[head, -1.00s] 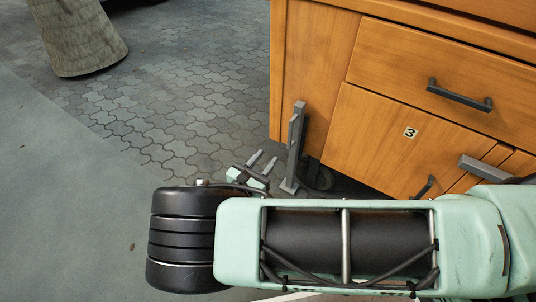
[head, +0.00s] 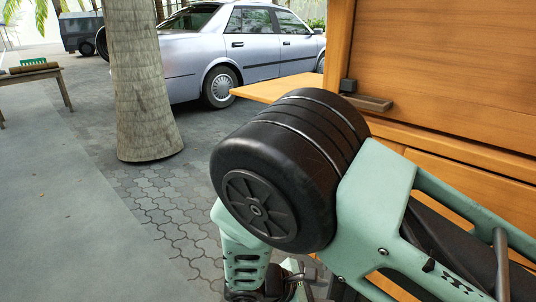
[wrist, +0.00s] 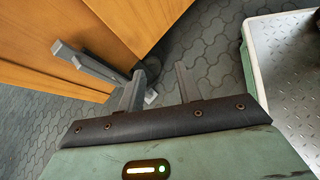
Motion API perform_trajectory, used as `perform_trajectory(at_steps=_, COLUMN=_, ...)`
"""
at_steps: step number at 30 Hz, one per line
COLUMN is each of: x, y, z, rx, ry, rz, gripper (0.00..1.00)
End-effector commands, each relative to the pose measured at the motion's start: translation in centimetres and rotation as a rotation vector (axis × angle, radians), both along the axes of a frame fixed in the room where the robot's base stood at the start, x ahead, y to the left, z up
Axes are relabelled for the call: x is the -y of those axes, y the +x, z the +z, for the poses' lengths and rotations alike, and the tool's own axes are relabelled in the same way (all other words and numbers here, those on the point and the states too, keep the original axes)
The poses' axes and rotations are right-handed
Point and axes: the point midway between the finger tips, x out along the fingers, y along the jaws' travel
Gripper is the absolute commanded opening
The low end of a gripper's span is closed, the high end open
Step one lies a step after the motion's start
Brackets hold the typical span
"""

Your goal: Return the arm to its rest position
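My arm is mint green with a large black ringed joint (head: 290,165). In the head view it is raised across the lower right, in front of the wooden cabinet (head: 440,60). A slotted green link (head: 245,265) of mine hangs down below the joint. My gripper (wrist: 160,80) shows in the wrist view, with its two grey fingers apart and nothing between them. It points down towards the paving, beside the cabinet's lower part (wrist: 50,55). The gripper's fingers are not visible in the head view.
A grey bar handle (wrist: 85,62) sticks out from the cabinet close to the left finger. A metal-floored, pale-rimmed platform (wrist: 290,70) lies at right in the wrist view. A tree trunk (head: 140,80), a silver car (head: 240,50) and a table (head: 35,78) stand beyond. Paving at left is open.

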Motion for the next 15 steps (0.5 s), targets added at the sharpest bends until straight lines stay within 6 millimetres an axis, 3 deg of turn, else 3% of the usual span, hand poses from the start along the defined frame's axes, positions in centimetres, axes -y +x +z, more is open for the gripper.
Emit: perform_trajectory(at_steps=15, x=-0.4, y=-9.8, z=14.7, rx=0.019, ry=0.669, rz=-0.597, gripper=0.35)
